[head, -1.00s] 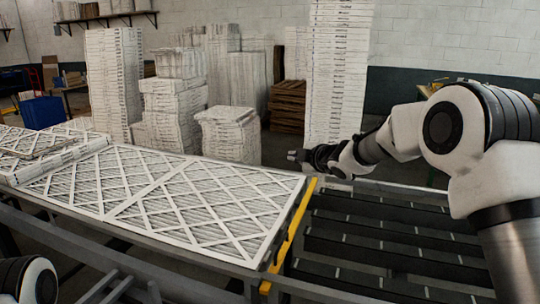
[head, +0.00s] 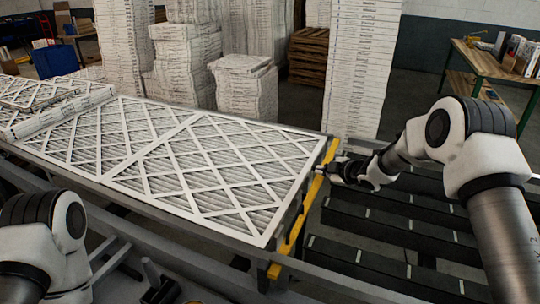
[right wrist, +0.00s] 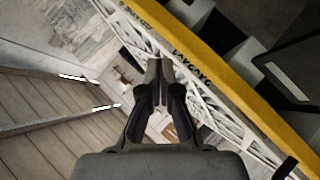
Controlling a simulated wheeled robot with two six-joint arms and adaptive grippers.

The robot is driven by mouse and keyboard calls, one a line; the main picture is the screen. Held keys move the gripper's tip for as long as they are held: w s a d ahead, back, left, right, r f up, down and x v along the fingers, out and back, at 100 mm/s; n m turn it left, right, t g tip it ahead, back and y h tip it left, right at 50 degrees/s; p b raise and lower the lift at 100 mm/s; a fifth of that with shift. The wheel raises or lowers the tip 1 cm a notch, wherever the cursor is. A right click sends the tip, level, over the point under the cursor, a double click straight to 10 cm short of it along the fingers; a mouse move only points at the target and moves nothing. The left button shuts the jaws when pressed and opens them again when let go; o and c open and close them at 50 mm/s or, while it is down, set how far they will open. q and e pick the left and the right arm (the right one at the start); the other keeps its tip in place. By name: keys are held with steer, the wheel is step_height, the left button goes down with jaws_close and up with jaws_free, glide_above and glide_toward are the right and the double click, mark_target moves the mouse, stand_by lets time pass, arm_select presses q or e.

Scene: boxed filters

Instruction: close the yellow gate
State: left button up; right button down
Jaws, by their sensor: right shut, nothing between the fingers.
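The yellow gate (head: 290,240) is a long bar along the right end of the filter bed in the head view. It runs between the filter panels and the dark roller conveyor. My right gripper (head: 328,168) is at the far part of the gate, close beside or over it; contact cannot be told. In the right wrist view the gate (right wrist: 215,75) crosses diagonally at upper right, and my right gripper (right wrist: 161,75) is shut and empty, with its tips left of the bar.
White lattice-faced filter panels (head: 215,165) lie flat left of the gate. The dark roller conveyor (head: 385,235) to its right is empty. A tall stack of boxed filters (head: 360,75) stands behind. A workbench (head: 490,62) is at the back right.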

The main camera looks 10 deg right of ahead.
step_height(320, 180, down, 3)
steer(key=shift+r+b, duration=0.2)
steer(key=shift+b, duration=0.15)
steer(key=shift+s+f, duration=0.1)
steer(key=shift+f, duration=0.05)
steer(key=shift+s+d, duration=0.1)
steer(key=v, duration=0.6)
steer(key=r+v, duration=0.1)
steer(key=v, duration=0.5)
steer(key=shift+w+f, duration=0.1)
steer(key=shift+w, duration=0.15)
